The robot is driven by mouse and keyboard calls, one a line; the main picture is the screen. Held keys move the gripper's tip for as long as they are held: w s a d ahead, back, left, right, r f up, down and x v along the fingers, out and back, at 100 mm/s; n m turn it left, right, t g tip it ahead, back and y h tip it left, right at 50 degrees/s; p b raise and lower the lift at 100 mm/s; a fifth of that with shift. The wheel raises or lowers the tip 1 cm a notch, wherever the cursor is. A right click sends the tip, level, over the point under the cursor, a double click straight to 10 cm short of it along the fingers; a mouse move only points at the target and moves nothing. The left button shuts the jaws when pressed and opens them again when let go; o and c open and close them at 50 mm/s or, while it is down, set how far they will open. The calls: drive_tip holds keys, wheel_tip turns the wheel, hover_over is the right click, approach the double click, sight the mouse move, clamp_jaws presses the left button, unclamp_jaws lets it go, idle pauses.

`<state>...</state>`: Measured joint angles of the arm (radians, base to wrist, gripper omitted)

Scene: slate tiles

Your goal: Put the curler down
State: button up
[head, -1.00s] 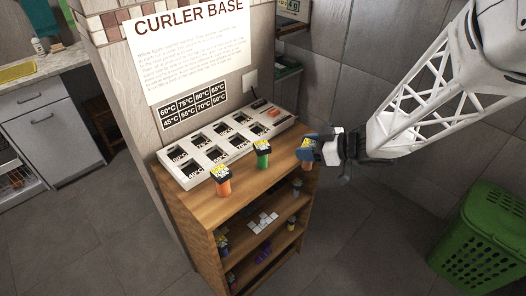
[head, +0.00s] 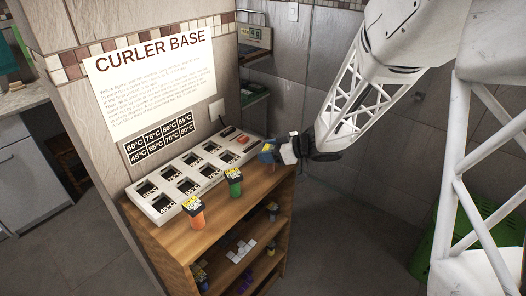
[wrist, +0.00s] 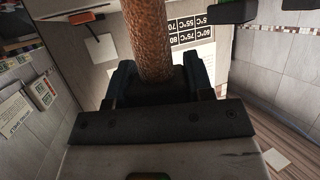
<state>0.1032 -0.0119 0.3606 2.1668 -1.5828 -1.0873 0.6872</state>
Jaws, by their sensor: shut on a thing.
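An orange curler (head: 196,216) and a green curler (head: 234,184) stand upright on the wooden shelf top (head: 225,210), in front of the base. The base has two rows of dark-labelled slots.
The wall with the CURLER BASE sign (head: 150,75) rises behind the base. Lower shelves hold small items, including white blocks (head: 241,252). A green basket (head: 425,255) stands on the floor at right, partly behind my arm. The front of the shelf top is mostly clear.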

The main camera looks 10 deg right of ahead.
drive_tip(key=shift+w+a+f, duration=0.1)
drive_tip(key=shift+w+a, duration=0.05)
drive_tip(key=shift+w, duration=0.8)
drive_tip(key=shift+w+a+f, duration=0.1)
drive_tip(key=shift+w+a, duration=0.05)
drive_tip(key=shift+w, duration=0.75)
drive_tip(key=shift+w+a+f, duration=0.1)
drive_tip(key=shift+w+a, duration=0.05)
drive_tip(key=shift+w, duration=0.8)
drive_tip(key=shift+f, duration=0.1)
drive_tip(key=shift+f, duration=1.65)
drive_tip(key=shift+f, duration=0.15)
drive_tip(key=o, duration=1)
drive_tip(key=shift+d+r, duration=0.15)
drive_tip(key=shift+r, duration=0.05)
drive_tip(key=shift+v, duration=5.85)
